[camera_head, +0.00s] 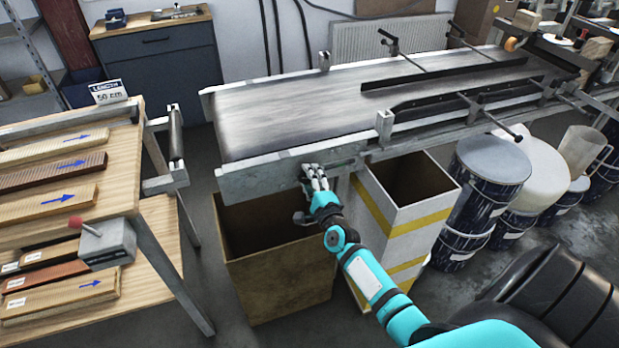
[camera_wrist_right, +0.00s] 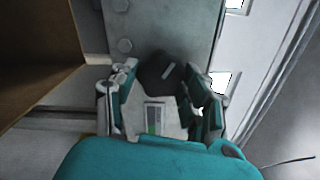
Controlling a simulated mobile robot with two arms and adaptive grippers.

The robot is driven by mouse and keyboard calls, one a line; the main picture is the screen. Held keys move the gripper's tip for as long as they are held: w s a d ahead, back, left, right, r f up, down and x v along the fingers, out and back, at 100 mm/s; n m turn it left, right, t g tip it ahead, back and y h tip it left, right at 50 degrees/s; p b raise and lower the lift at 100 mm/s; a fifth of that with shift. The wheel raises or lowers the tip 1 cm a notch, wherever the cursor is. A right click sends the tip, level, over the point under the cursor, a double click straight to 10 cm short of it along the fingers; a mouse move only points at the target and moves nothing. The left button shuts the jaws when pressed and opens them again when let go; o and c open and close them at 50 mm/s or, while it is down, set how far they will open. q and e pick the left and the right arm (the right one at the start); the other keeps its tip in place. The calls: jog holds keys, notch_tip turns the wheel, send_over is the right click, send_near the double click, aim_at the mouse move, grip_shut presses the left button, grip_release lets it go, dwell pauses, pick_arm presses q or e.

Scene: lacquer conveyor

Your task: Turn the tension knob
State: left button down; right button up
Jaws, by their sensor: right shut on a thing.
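The tension knob (camera_wrist_right: 158,72) is a dark round knob with a pale mark on its face, seen in the right wrist view on the conveyor's grey metal side plate (camera_wrist_right: 170,22). My right gripper (camera_wrist_right: 160,92) is shut on the knob, with a finger on each side of it. In the head view my right gripper (camera_head: 316,178) is at the end plate of the conveyor (camera_head: 290,108), and it hides the knob there. My left gripper is in neither view.
A brown open bin (camera_head: 285,285) stands below the conveyor end, beside a white bin with yellow stripes (camera_head: 390,250). Dark paint drums (camera_head: 480,190) stand to the right. A wooden table with planks (camera_head: 75,210) is at the left.

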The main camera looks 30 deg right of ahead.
jog(key=shift+n, duration=0.9)
jog(key=o, duration=1.2)
jog(key=shift+c, duration=0.2)
jog(key=shift+s, duration=0.1)
jog(key=v, duration=1.2)
